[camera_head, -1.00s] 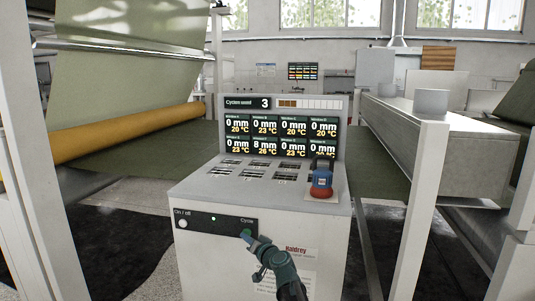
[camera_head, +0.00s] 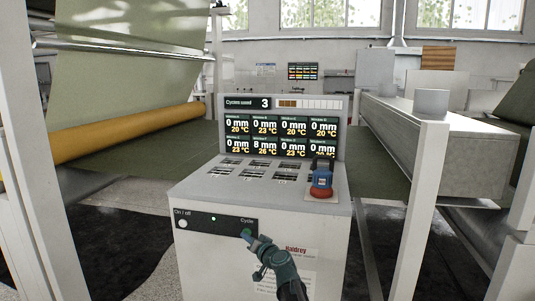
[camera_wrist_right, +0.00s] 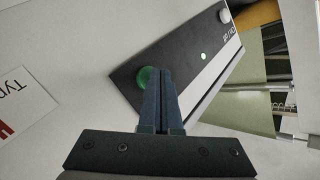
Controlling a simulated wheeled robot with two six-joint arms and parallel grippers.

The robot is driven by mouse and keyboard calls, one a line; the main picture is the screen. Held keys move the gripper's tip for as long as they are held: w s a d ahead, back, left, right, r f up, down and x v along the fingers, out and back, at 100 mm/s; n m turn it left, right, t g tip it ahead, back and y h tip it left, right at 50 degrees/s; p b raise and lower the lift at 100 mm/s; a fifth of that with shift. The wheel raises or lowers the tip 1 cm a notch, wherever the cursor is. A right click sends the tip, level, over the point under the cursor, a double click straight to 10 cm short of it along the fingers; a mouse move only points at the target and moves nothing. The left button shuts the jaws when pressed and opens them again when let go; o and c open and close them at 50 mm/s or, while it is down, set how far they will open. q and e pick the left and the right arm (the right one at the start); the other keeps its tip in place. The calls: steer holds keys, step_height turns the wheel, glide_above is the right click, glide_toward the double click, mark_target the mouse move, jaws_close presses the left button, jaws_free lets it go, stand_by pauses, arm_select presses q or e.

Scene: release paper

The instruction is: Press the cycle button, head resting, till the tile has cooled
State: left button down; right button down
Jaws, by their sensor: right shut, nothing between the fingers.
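The green cycle button (camera_head: 246,232) sits at the right end of a black strip on the front of a white control cabinet (camera_head: 215,260). My right gripper (camera_head: 249,238) is shut and empty, its fingertips at the button. In the right wrist view the green button (camera_wrist_right: 148,78) shows just left of the blue fingertips (camera_wrist_right: 161,72), partly covered; I cannot tell whether it is pressed in. The display (camera_head: 281,137) shows several tiles; one tile (camera_head: 264,146) reads 8 mm and 26 °C, the others 0 mm. The header (camera_head: 248,103) reads cycles used 3. My left gripper is out of view.
A white on/off button (camera_head: 183,224) and a lit green lamp (camera_head: 213,219) share the strip. A red and blue knob-like device (camera_head: 321,183) stands on the cabinet's top right. White posts (camera_head: 416,200) and a yellow roller (camera_head: 130,133) flank the cabinet.

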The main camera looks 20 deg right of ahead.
steer(key=shift+w+d, duration=0.15)
steer(key=shift+w, duration=0.05)
steer(key=shift+s, duration=0.1)
steer(key=shift+s+a, duration=0.25)
stand_by(0.5)
steer(key=s+a, duration=0.3)
steer(key=s, duration=0.2)
steer(key=shift+a, duration=0.2)
stand_by(0.8)
